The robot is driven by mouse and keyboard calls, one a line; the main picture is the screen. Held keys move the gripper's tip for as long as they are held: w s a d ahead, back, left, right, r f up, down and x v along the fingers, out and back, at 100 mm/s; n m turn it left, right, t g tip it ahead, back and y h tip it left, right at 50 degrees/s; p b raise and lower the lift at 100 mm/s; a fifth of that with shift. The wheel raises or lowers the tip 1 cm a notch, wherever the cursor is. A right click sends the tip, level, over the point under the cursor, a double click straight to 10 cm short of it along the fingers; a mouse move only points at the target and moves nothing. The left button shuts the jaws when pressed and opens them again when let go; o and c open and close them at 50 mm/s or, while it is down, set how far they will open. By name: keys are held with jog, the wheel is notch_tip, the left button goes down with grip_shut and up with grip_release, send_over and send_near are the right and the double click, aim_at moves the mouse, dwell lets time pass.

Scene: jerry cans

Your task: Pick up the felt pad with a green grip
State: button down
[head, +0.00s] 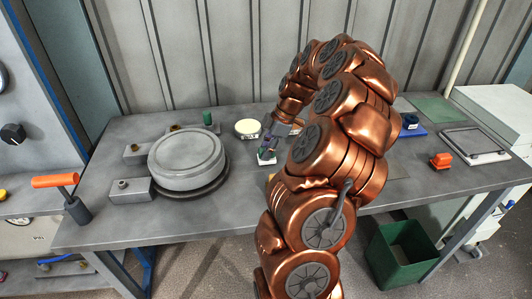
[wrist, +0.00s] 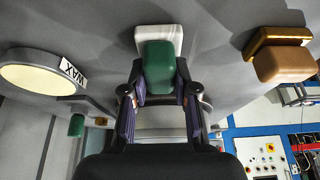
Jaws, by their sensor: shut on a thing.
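The felt pad is a white block (head: 266,161) with a green grip on it, near the middle of the grey table in the head view. In the wrist view the white pad (wrist: 172,36) lies beyond the fingertips, with the green grip (wrist: 158,68) in front of it. My gripper (wrist: 160,88) is shut on the green grip, one finger on each side. In the head view my gripper (head: 268,147) comes down on it from above. I cannot tell whether the pad touches the table.
A wax tin (head: 248,127) stands just behind the pad. A large round grey lid (head: 187,158) is to the left, with a green-topped piece (head: 208,119) behind it. A brown block on a gold base (wrist: 283,58) is close by. An orange-topped block (head: 441,160) is far right.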

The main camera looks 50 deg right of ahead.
notch_tip(320, 180, up, 10)
jog(key=shift+f+b, duration=0.15)
jog(key=shift+b, duration=1)
jog(key=c, duration=1.5)
grip_release()
jog(key=c, duration=0.4)
